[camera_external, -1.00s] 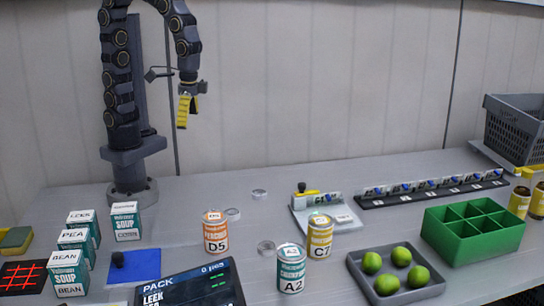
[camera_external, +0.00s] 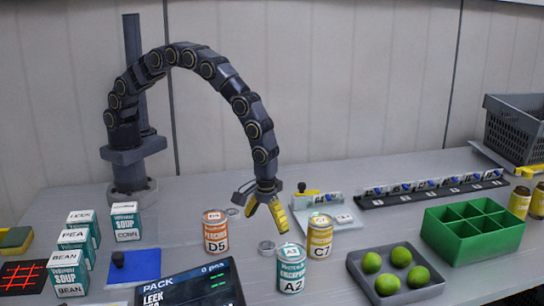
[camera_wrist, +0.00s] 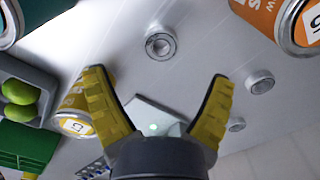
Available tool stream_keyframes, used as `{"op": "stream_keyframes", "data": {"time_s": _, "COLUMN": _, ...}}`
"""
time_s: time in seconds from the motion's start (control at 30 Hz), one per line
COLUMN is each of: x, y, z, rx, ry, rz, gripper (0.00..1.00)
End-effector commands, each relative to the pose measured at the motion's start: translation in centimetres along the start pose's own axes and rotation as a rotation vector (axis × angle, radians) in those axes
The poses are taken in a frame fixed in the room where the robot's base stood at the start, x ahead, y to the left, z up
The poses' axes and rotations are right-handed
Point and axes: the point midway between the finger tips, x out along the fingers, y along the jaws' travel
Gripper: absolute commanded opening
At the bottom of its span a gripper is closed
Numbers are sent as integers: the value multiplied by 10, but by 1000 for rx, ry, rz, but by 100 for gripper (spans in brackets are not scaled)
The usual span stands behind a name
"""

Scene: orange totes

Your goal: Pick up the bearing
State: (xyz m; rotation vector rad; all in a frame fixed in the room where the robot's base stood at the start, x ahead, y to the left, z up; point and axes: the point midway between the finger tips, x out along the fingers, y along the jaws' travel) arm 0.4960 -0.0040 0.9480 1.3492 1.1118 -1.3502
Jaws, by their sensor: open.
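I cannot tell which is the bearing. My gripper (camera_external: 264,222) has yellow fingers, open and empty, pointing down above the table. In the wrist view the top-middle ring shows just beyond the gap between my fingertips (camera_wrist: 158,76).
An orange can (camera_external: 216,233), a teal can (camera_external: 291,270) and a yellow can (camera_external: 319,238) stand close around. A grey tray of limes (camera_external: 357,276) and a green divided box (camera_external: 449,240) are at the right. Soup boxes (camera_external: 126,223) stand left.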

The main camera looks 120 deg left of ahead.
Motion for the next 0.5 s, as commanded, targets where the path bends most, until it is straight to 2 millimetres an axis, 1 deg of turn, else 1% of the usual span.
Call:
{"op": "stream_keyframes", "data": {"time_s": 0.1, "x": 14, "y": 0, "z": 0, "rx": 1, "ry": 0, "rz": 0, "gripper": 84}}
{"op": "stream_keyframes", "data": {"time_s": 0.27, "x": 27, "y": -1, "z": -1, "rx": 2, "ry": 0, "rz": -2, "gripper": 84}}
{"op": "stream_keyframes", "data": {"time_s": 0.37, "x": 40, "y": -2, "z": -3, "rx": 2, "ry": 0, "rz": -4, "gripper": 84}}
{"op": "stream_keyframes", "data": {"time_s": 0.5, "x": 62, "y": -2, "z": -4, "rx": 3, "ry": 0, "rz": -2, "gripper": 84}}
